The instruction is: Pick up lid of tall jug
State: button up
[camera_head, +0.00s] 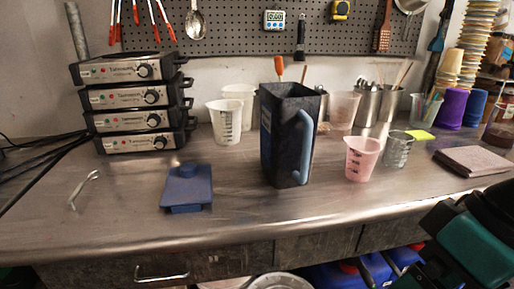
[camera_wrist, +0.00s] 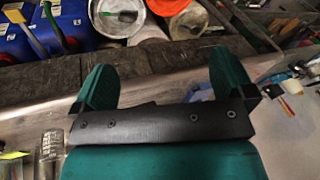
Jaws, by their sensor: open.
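The tall jug (camera_head: 270,135) is dark, with a blue handle on its right side, and stands upright in the middle of the metal bench in the head view. Its top looks open. A flat blue lid (camera_head: 187,190) with a small raised knob lies on the bench left of the jug, near the front edge. My gripper (camera_wrist: 165,82) shows two green fingers spread apart with nothing between them in the wrist view. In the head view my green and black arm end is at the lower right, well away from lid and jug.
A stack of hotplates (camera_head: 135,105) stands behind the lid at the left. White beakers (camera_head: 224,122) stand left of the jug, a pink beaker (camera_head: 362,158) right of it. A bent metal tool (camera_head: 83,189) lies left of the lid. Bench around the lid is clear.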

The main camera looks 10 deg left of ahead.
aim_at(190, 183)
jog(key=k, duration=0.65)
jog(key=u, duration=0.35)
jog(key=i, duration=0.7)
jog(key=u, duration=0.55)
